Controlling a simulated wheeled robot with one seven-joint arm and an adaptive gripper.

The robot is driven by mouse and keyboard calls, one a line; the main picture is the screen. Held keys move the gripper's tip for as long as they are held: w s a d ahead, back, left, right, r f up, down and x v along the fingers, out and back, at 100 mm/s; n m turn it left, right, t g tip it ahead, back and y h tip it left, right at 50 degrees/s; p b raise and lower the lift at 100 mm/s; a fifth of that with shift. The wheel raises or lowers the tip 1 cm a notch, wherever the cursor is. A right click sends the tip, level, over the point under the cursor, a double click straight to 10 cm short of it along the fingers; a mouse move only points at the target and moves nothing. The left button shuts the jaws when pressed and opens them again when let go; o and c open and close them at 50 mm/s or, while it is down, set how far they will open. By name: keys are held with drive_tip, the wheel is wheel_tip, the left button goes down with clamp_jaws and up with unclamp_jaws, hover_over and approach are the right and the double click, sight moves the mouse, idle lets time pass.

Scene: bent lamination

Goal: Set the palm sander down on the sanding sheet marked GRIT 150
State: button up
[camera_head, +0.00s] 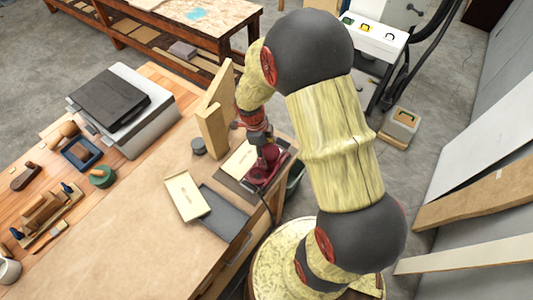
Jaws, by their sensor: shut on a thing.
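My gripper (267,149) is at the right end of the workbench, shut on what looks like the red palm sander (262,173). My arm and gripper partly hide the sander. It is over or on a dark sheet or board at the bench's right edge; I cannot tell whether it touches. A cream sheet (239,160) lies just left of the sander. Another cream sheet (186,197) lies further left, with a dark grey sheet (224,213) beside it. Marks on the sheets are too small to read, so I cannot tell which is GRIT 150.
A printer-like machine (124,107) and hand tools occupy the left of the bench. The brown bench top (140,235) in front is clear.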

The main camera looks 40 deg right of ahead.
drive_tip(key=shift+f+b, duration=0.9)
drive_tip(key=shift+f, duration=0.05)
idle(1.0)
drive_tip(key=o, duration=1.6)
drive_tip(key=shift+o, duration=1.1)
drive_tip(key=shift+f, duration=0.1)
drive_tip(key=shift+o, duration=1.4)
drive_tip(key=shift+r+p, duration=1.65)
drive_tip(key=shift+r, duration=1.9)
